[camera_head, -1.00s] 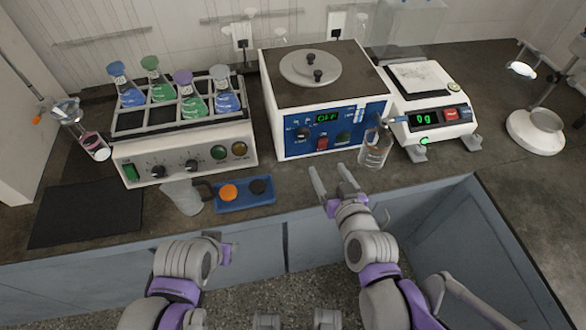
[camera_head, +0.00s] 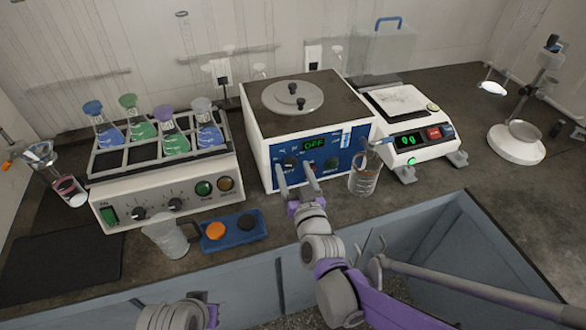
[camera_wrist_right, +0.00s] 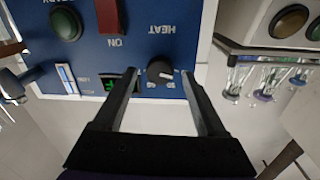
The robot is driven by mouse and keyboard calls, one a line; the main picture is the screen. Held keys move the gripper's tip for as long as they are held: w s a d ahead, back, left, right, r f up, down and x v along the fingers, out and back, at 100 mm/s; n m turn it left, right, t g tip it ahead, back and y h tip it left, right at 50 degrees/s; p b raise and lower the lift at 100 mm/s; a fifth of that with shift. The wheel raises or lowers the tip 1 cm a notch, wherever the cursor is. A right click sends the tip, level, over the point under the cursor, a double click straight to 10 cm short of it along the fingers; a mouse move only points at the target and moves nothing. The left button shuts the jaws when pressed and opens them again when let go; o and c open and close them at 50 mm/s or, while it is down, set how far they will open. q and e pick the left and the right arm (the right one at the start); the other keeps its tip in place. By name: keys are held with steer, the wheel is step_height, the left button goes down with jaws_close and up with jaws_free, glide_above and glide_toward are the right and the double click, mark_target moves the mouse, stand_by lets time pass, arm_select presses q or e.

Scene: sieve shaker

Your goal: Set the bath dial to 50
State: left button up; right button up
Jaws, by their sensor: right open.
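The bath is a white box (camera_head: 326,115) with a grey top, a round lid and a blue front panel (camera_head: 345,160). Its green display (camera_head: 314,144) reads OFF. The black heat dial (camera_head: 290,161) is on the left of the panel; it also shows in the right wrist view (camera_wrist_right: 160,71), upside down, with a white pointer mark and small numbers around it. My right gripper (camera_head: 295,169) is open in front of the panel, its fingers (camera_wrist_right: 159,76) on either side of the dial; contact cannot be told. Part of my left arm shows at the bottom, its fingers out of view.
A beaker (camera_head: 364,176) stands close to the right of the gripper by the bath. A balance (camera_head: 420,140) is further right. A shaker (camera_head: 165,195) with several flasks stands left, with a jug (camera_head: 168,236) and blue tray (camera_head: 233,241) in front.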

steer(key=shift+w+a, duration=0.1)
steer(key=shift+w, duration=0.4)
jaws_close()
steer(key=shift+m, duration=0.4)
steer(key=m, duration=0.4)
steer(key=shift+m+g, duration=0.3)
steer(key=shift+m, duration=2)
